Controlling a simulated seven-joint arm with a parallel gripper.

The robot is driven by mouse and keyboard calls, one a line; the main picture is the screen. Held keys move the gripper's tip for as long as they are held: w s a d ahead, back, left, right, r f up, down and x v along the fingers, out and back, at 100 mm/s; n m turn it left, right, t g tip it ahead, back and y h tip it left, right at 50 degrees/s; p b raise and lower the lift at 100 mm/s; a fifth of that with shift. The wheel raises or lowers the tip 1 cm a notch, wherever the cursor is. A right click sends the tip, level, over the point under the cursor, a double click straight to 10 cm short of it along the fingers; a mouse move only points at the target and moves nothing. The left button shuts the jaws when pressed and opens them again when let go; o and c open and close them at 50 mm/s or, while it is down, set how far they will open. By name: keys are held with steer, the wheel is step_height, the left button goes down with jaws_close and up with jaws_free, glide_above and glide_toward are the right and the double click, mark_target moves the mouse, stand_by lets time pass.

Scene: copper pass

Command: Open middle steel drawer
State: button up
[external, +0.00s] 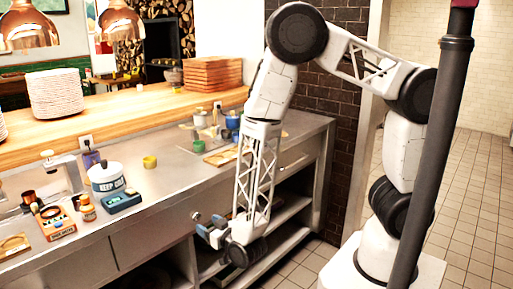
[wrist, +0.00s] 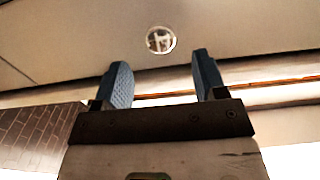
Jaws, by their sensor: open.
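The steel counter has a row of drawer fronts under its top. The middle steel drawer (external: 150,240) looks closed, its front flush with the counter. Its round shiny knob (wrist: 160,40) shows in the wrist view, ahead of the fingertips and roughly centred between them. My gripper (external: 207,226) is in front of the counter at drawer height, pointing at the drawer front. In the wrist view my gripper (wrist: 160,66) has its two blue-grey fingers spread apart with nothing between them. The fingers appear short of the knob, not around it.
An open shelf (external: 285,215) lies below the right drawer (external: 298,155). The worktop holds a white pot (external: 106,179), a blue scale (external: 122,201), an orange-and-black box (external: 54,222) and small jars. The tiled floor (external: 475,215) to the right is clear.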

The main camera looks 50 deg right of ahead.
mark_target(198, 218)
steer(key=shift+w, duration=3.45)
steer(key=shift+c, duration=0.5)
jaws_close()
steer(key=s, duration=3.3)
steer(key=shift+s, duration=0.1)
steer(key=shift+o, duration=0.5)
jaws_free()
steer(key=shift+s, duration=0.2)
